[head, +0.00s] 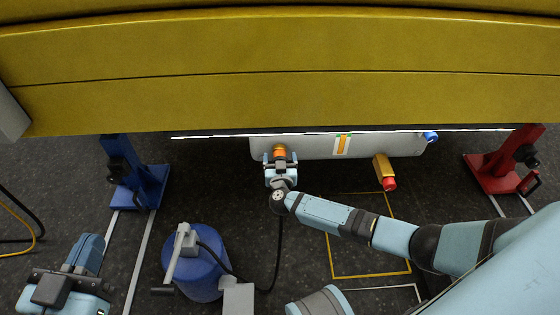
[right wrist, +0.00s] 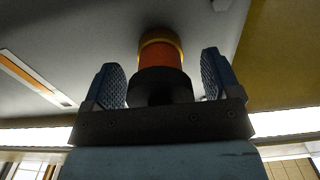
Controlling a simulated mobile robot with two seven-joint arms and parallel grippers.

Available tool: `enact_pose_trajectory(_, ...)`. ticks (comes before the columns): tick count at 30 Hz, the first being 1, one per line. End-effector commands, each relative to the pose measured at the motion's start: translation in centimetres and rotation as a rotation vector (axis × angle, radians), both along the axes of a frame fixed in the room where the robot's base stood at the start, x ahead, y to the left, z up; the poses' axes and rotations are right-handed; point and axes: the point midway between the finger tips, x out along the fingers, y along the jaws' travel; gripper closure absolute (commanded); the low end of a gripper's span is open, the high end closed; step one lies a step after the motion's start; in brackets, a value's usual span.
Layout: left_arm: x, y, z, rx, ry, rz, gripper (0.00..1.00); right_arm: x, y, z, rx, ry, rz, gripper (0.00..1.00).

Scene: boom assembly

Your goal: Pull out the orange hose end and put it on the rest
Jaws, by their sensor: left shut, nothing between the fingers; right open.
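The orange hose end (head: 279,151) sits at the left part of a grey panel under the yellow beam. In the right wrist view the orange hose end (right wrist: 161,52) has a yellow band on top and a black collar below. My right gripper (head: 280,161) is open around it, one finger on each side, with gaps visible to the fingers in the right wrist view (right wrist: 160,85). My left gripper (head: 62,292) is shut and empty at the lower left, far from the hose end. I cannot tell which part is the rest.
A blue drum (head: 197,275) with a grey lever stands below, and a black hose (head: 279,250) runs from it up towards my right gripper. A blue stand (head: 140,185) and a red stand (head: 500,172) flank the panel. A yellow block with red end (head: 384,168) hangs at right.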

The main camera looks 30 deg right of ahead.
Motion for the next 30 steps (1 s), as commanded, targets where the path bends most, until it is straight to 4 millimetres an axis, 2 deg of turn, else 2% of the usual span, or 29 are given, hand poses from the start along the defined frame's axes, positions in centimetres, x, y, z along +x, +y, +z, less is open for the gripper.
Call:
enact_pose_trajectory(13, 0.0, 0.0, 1.0, 0.0, 0.0, 0.0, 1.0, 0.0, 0.1, 0.1, 0.0, 0.001, 0.001, 0.17)
enact_pose_trajectory(22, 0.0, 0.0, 1.0, 0.0, 0.0, 0.0, 1.0, 0.0, 0.0, 0.0, 0.0, 0.001, 0.0, 0.17)
enact_pose_trajectory(23, 0.0, 0.0, 1.0, 0.0, 0.0, 0.0, 1.0, 0.0, 0.0, 0.0, 0.0, 0.001, 0.0, 0.19)
enact_pose_trajectory(30, 0.0, 0.0, 1.0, 0.0, 0.0, 0.0, 1.0, 0.0, 0.0, 0.0, 0.0, 0.001, 0.0, 0.74)
